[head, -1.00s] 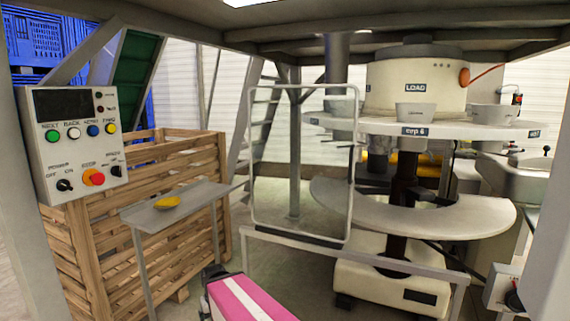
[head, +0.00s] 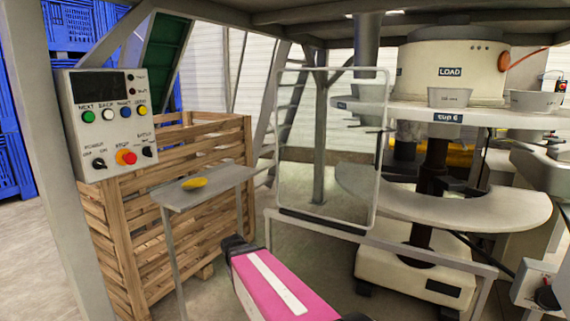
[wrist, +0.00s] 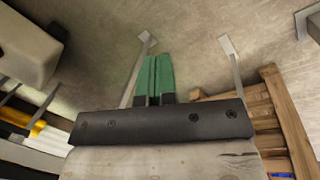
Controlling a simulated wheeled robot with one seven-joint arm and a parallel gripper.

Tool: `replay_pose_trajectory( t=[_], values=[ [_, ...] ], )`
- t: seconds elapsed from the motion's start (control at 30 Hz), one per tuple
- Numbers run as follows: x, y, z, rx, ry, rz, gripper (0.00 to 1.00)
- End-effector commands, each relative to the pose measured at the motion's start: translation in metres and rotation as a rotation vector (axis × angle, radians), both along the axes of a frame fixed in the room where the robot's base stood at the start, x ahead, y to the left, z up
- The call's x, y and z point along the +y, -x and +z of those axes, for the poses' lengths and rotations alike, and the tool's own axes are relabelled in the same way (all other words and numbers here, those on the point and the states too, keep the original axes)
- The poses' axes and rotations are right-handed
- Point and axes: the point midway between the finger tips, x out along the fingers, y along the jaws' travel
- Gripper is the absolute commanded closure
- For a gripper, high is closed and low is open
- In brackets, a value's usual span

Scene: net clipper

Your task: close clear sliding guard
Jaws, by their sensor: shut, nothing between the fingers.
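The clear sliding guard (head: 331,150) is an upright see-through panel in a pale grey frame, in the middle of the head view. It stands in front of the left part of the round cup machine (head: 452,75), and the machine's right part shows uncovered. A small dark handle-like piece (head: 378,130) is at the guard's right edge. My gripper (wrist: 154,60) shows in the wrist view with its green fingers together and nothing between them, above the floor. The guard cannot be made out in the wrist view. I cannot make out my gripper in the head view.
A grey rail (head: 430,247) runs below the guard. A small stand (head: 215,185) with a yellow object (head: 194,184) is to the left, before a wooden crate (head: 130,225). A control panel (head: 108,125) is at far left. Grey posts and an overhead beam frame the view.

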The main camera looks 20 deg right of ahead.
Motion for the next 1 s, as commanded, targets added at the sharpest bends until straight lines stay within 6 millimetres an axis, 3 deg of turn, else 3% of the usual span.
replay_pose_trajectory(
  t=[0.03, 0.17, 0.27, 0.4, 0.6, 0.7, 0.8, 1.0],
  values=[
    [-0.009, -0.03, 0.005, 0.006, 0.067, 0.015, 1.0],
    [-0.037, -0.087, 0.033, 0.029, 0.281, 0.047, 1.0],
    [-0.058, -0.134, 0.065, 0.044, 0.462, 0.054, 1.0],
    [-0.08, -0.199, 0.126, 0.059, 0.725, 0.036, 1.0],
    [-0.092, -0.279, 0.228, 0.061, 1.082, -0.044, 1.0],
    [-0.091, -0.305, 0.273, 0.056, 1.219, -0.093, 1.0],
    [-0.088, -0.32, 0.305, 0.051, 1.313, -0.132, 1.0],
    [-0.089, -0.327, 0.327, 0.047, 1.384, -0.162, 1.0]
  ],
)
